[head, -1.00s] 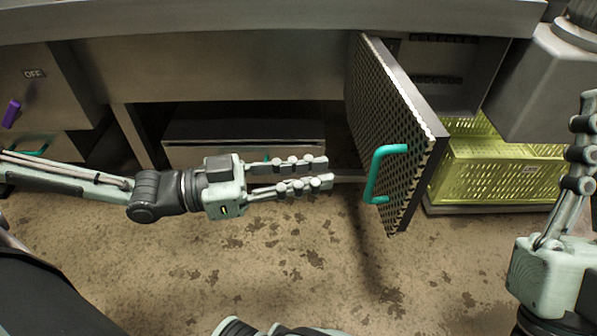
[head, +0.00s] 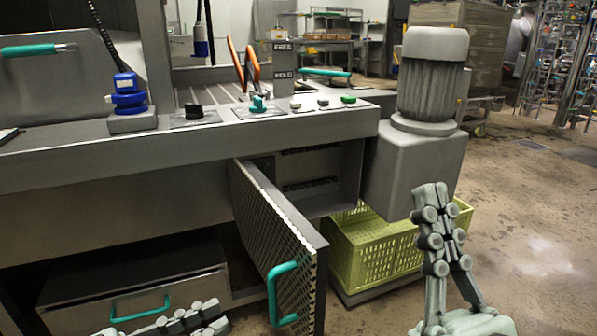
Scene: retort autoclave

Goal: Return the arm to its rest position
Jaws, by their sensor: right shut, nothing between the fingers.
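My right gripper (head: 432,192) points up at the lower right of the head view. Its fingers are closed together with nothing between them. My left gripper (head: 214,315) shows only in part at the bottom edge, in front of the lower drawer. Its two fingers lie apart and look empty; the rest of that arm is out of frame. The perforated door (head: 262,225) with its teal handle (head: 274,292) stands swung open under the counter, to the right of my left gripper and apart from it.
The yellow-green crate (head: 385,255) stands right of the door, behind my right gripper. A grey motor housing (head: 420,170) juts out above it. The counter (head: 60,165) carries knobs and buttons. A drawer (head: 75,318) with a teal handle sits at lower left. Open floor (head: 530,240) lies at right.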

